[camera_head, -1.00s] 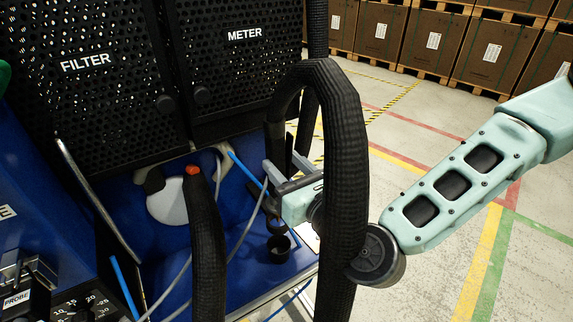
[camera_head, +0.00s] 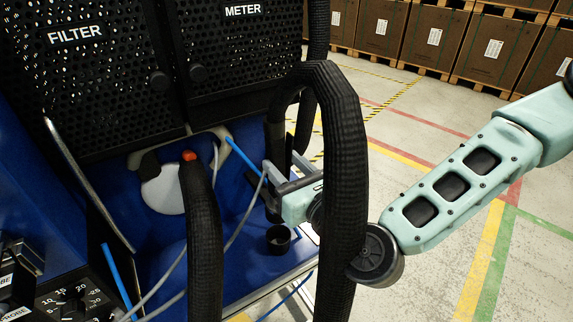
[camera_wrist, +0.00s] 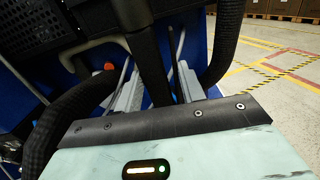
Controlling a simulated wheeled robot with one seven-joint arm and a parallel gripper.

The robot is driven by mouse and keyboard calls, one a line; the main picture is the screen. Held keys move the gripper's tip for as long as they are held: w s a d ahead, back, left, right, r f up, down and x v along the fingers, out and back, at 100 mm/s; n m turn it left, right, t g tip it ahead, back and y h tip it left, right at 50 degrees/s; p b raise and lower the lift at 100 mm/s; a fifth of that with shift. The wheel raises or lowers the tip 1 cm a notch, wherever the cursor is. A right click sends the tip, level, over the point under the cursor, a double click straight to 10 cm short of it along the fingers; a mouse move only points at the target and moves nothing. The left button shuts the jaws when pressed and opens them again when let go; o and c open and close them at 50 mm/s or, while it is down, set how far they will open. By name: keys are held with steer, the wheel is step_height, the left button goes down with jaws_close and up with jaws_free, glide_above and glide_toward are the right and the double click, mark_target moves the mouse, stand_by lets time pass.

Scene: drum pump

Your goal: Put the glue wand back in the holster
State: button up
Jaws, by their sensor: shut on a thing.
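My gripper (camera_head: 284,177) is shut on the glue wand (camera_head: 279,142), a black upright piece at the end of a thick ribbed hose that loops over it. In the wrist view the wand (camera_wrist: 150,65) stands between my gripper's two grey fingers (camera_wrist: 157,92). A small black cup (camera_head: 278,238), which looks like the holster, sits on the blue cabinet just below my gripper. The wand's lower end is mostly hidden, so I cannot tell how it lines up with the cup.
Another black hose with an orange tip (camera_head: 189,156) stands to the left. The thick hose loop (camera_head: 342,150) hangs in front of my wrist. A blue tube (camera_head: 242,157) and thin grey cables run close to my gripper. Perforated FILTER (camera_head: 82,70) and METER doors stand behind. Open floor lies right.

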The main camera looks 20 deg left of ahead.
steer(key=shift+f, duration=0.3)
steer(key=o, duration=0.8)
steer(key=shift+f, duration=0.1)
steer(key=shift+c, duration=0.2)
steer(key=shift+d, duration=0.1)
steer(key=v, duration=0.8)
steer(key=shift+r+p, duration=0.2)
steer(key=shift+p, duration=0.2)
